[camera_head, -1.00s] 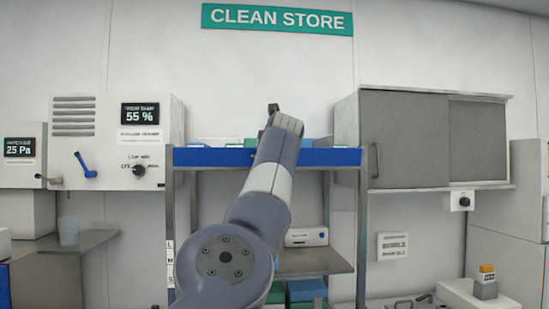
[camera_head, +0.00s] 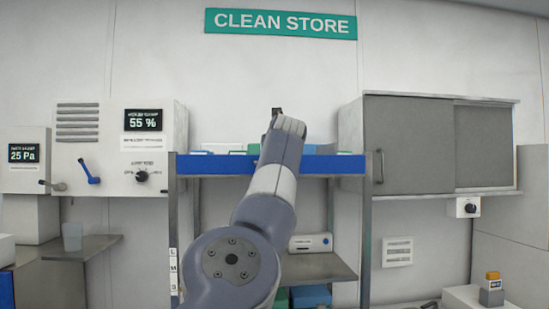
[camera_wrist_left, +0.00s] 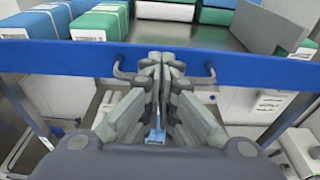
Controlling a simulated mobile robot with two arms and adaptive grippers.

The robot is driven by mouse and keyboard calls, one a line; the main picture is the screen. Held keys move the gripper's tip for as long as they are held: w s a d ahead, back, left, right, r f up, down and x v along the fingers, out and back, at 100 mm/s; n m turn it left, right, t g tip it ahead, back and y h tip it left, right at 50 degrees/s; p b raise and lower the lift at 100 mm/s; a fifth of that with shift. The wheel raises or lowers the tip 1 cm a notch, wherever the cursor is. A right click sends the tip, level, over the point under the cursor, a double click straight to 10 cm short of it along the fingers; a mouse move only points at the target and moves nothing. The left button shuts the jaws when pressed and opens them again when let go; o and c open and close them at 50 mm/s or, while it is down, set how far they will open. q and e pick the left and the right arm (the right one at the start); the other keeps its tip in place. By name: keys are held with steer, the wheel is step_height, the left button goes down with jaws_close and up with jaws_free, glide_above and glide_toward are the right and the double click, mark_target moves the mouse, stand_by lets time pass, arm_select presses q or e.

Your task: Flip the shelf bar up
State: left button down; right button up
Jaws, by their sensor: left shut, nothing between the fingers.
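The blue shelf bar (camera_head: 215,164) runs across the front of the top rack shelf. It crosses the wrist view (camera_wrist_left: 60,55) from side to side, with packs behind it. A grey handle (camera_wrist_left: 120,70) shows on the bar's front; its middle is hidden by my fingers. My left gripper (camera_wrist_left: 156,66) is shut and empty, its fingertips at the middle of the bar and handle. I cannot tell whether they touch. In the head view my left arm hides the gripper and part of the bar. My right gripper is not in view.
Green-and-white packs (camera_wrist_left: 100,22) and blue packs (camera_wrist_left: 290,12) lie on the top shelf, with bare shelf between. A grey cabinet (camera_head: 420,145) stands close at right and a wall panel with a blue lever (camera_head: 90,172) at left. A lower shelf (camera_head: 318,267) holds a white box.

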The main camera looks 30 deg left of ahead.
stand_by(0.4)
arm_select(q)
steer(key=s+d+r+p, duration=0.1)
steer(key=s+r+p, duration=0.2)
steer(key=r+p, duration=0.5)
steer(key=shift+d+r, duration=0.35)
steer(key=shift+r, duration=0.35)
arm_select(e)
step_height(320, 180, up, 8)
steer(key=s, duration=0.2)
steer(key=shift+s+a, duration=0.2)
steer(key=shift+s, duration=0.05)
arm_select(q)
steer(key=shift+w, duration=0.15)
